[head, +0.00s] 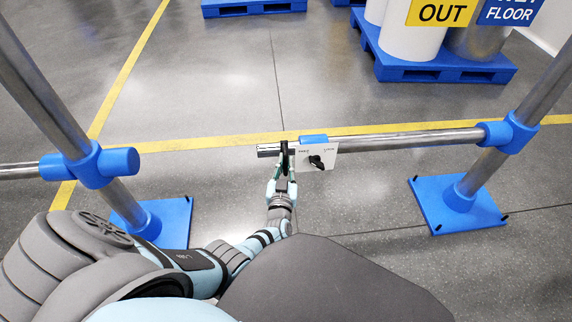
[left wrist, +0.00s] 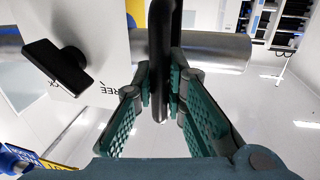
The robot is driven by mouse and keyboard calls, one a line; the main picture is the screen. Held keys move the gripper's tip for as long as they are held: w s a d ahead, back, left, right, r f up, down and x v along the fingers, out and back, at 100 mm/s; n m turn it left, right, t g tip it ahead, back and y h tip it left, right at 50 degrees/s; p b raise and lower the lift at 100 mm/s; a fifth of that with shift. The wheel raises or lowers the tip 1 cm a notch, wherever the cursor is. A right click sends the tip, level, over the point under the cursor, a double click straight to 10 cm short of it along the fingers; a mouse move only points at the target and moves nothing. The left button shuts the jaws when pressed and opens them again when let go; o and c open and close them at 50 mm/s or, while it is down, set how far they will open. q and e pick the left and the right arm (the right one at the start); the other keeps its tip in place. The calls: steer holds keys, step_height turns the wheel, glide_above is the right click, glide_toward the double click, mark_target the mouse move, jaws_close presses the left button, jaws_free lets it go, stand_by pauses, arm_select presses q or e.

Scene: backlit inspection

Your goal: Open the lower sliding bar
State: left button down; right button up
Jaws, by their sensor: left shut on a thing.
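The lower sliding bar (head: 410,138) is a silver tube running left from a blue joint (head: 508,134) on the right post. Its left end is free, and a gap separates it from the blue joint (head: 92,165) on the left post. My left gripper (head: 284,168) is shut on the bar's black handle (head: 284,152), near that end. In the left wrist view the dark handle (left wrist: 161,50) stands between the green-padded fingers, with the bar (left wrist: 218,50) behind. A white plate (head: 330,158) with a black knob (head: 317,162) hangs just right of the handle. My right gripper is not in view.
Blue base plates (head: 478,219) carry the slanting posts. Yellow floor lines (head: 210,141) cross behind the bar. Blue pallets (head: 440,68) with drums and signs stand farther back at the right. The grey floor between the posts is clear.

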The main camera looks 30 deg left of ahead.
arm_select(q)
steer(key=shift+w+d, duration=0.2)
steer(key=shift+d, duration=0.15)
steer(key=c, duration=1.6)
jaws_free()
steer(key=shift+w, duration=0.1)
steer(key=shift+a, duration=0.1)
